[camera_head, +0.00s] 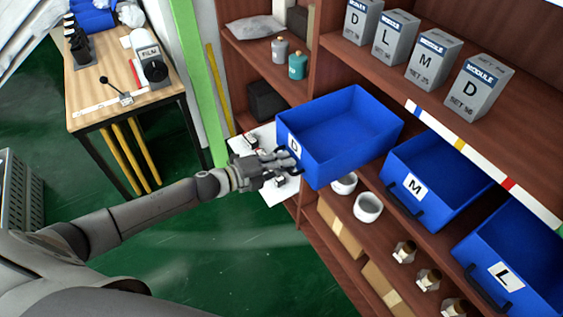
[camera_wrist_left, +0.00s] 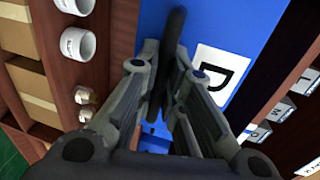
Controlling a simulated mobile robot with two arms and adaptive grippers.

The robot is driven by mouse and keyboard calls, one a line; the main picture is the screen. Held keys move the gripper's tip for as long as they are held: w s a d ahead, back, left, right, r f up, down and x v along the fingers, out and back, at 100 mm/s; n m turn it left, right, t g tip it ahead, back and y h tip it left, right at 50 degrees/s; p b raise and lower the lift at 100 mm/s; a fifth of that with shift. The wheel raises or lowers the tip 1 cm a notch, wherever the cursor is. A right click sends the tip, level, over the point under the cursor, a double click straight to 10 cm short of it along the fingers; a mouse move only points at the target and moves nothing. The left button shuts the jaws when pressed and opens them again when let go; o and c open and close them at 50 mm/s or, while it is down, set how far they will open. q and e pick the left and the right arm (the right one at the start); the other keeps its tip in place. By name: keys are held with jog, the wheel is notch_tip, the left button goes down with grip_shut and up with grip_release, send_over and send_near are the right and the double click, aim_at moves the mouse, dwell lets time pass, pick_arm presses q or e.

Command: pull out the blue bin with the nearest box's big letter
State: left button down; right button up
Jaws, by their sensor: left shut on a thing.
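Several grey boxes with big letters stand on the upper shelf. The nearest box (camera_head: 474,88) shows a big D. The blue bin labelled D (camera_head: 345,165) sticks out from the shelf, is empty, and sits askew to the other bins. My left gripper (camera_head: 285,161) is at its front, shut on the bin's black handle; the handle (camera_wrist_left: 171,60) stands between the fingers in the left wrist view, beside the D label (camera_wrist_left: 216,76). The blue bin M (camera_head: 408,196) and blue bin L (camera_head: 500,280) are in the shelf to the right. My right gripper is not in view.
A green post (camera_head: 205,90) and a wooden table (camera_head: 100,85) stand at the left. The green floor (camera_head: 240,265) in front is clear.

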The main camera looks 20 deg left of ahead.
pick_arm(q)
jog(key=shift+w, duration=0.1)
jog(key=c, duration=1.6)
grip_release()
jog(key=shift+o, duration=0.4)
jog(key=v, duration=1.2)
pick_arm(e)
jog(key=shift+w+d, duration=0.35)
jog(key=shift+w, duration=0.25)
